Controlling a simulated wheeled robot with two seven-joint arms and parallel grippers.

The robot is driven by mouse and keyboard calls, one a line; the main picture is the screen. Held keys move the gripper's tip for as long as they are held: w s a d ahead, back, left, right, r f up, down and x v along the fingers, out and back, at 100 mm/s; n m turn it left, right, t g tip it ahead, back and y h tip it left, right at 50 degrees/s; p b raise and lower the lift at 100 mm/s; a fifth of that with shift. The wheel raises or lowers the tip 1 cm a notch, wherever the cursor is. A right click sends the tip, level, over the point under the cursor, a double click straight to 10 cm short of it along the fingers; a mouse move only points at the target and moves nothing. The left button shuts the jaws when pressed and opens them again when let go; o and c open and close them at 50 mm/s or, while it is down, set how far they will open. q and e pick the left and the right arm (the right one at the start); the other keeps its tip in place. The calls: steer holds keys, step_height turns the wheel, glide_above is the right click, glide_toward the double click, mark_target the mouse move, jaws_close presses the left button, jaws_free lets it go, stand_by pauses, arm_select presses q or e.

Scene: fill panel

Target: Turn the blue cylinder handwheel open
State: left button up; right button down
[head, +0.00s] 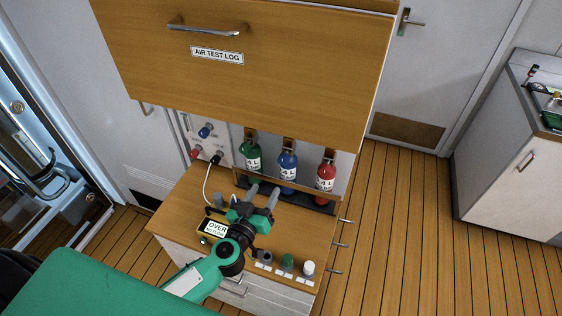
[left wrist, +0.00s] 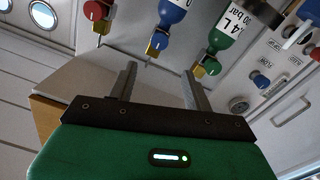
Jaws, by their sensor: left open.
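The blue cylinder (head: 287,163) hangs in the middle of a row in the panel recess, between the green cylinder (head: 251,155) and the red cylinder (head: 326,174). Its blue handwheel (left wrist: 161,40) shows in the left wrist view beside a brass valve body (left wrist: 153,50). My left gripper (head: 262,194) is open and empty, in front of the recess and low. In the left wrist view its two fingers (left wrist: 158,72) point toward the cylinders, with the blue handwheel beyond the gap between the tips, apart from them. My right gripper is not in view.
A red handwheel (left wrist: 96,11) and a green handwheel (left wrist: 211,66) flank the blue one. The wooden AIR TEST LOG cabinet (head: 250,85) overhangs the recess. A white hose (head: 207,185) runs at left.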

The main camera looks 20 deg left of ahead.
mark_target(282, 161)
arm_select(q)
steer(key=w, duration=0.8)
steer(key=w+d+p, duration=0.1)
steer(key=w, duration=0.3)
steer(key=shift+w, duration=0.3)
steer(key=c, duration=1)
